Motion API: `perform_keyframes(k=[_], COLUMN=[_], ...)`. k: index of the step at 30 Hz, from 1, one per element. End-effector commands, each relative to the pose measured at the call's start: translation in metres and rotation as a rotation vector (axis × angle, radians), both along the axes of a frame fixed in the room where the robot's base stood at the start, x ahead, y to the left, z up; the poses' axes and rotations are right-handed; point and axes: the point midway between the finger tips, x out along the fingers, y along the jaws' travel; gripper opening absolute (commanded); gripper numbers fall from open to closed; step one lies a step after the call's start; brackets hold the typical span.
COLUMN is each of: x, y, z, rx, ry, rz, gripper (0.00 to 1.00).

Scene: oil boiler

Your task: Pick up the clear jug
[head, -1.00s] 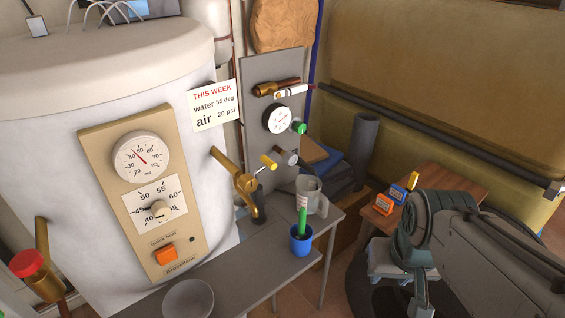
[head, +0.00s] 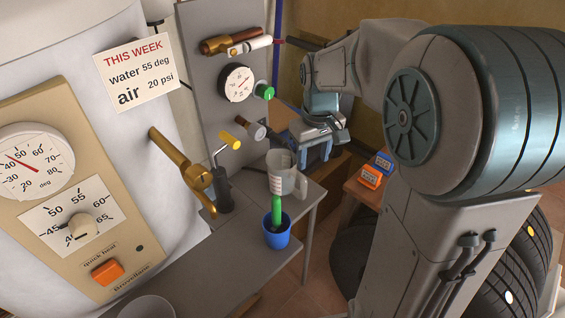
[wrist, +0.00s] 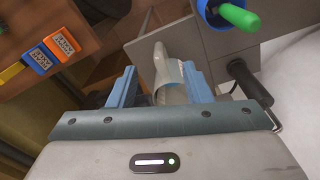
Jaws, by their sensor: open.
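The clear jug (head: 283,178) stands upright on the grey table, with measuring marks on its side and its handle toward the right. My gripper (head: 318,150) is open and empty just behind and to the right of the jug in the head view. In the wrist view the jug (wrist: 168,88) shows between and beyond the two blue fingers of my gripper (wrist: 159,72). I cannot tell whether either finger touches the jug.
A blue cup (head: 276,238) holding a green-handled item stands just in front of the jug. Orange and blue boxes (head: 370,176) sit on a wooden table at right. A gauge panel (head: 205,100) rises behind.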

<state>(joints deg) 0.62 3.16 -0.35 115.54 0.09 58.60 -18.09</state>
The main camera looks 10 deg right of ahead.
Motion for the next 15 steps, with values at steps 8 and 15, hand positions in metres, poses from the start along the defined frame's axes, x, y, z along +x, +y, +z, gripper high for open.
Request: perform_keyframes(k=[8, 15], x=[0.035, 0.037], y=[-0.005, -0.006], z=[-0.033, -0.073], rx=[-0.002, -0.002], ry=[0.047, 0.053], rz=[0.065, 0.067], gripper=[0.45, 0.45])
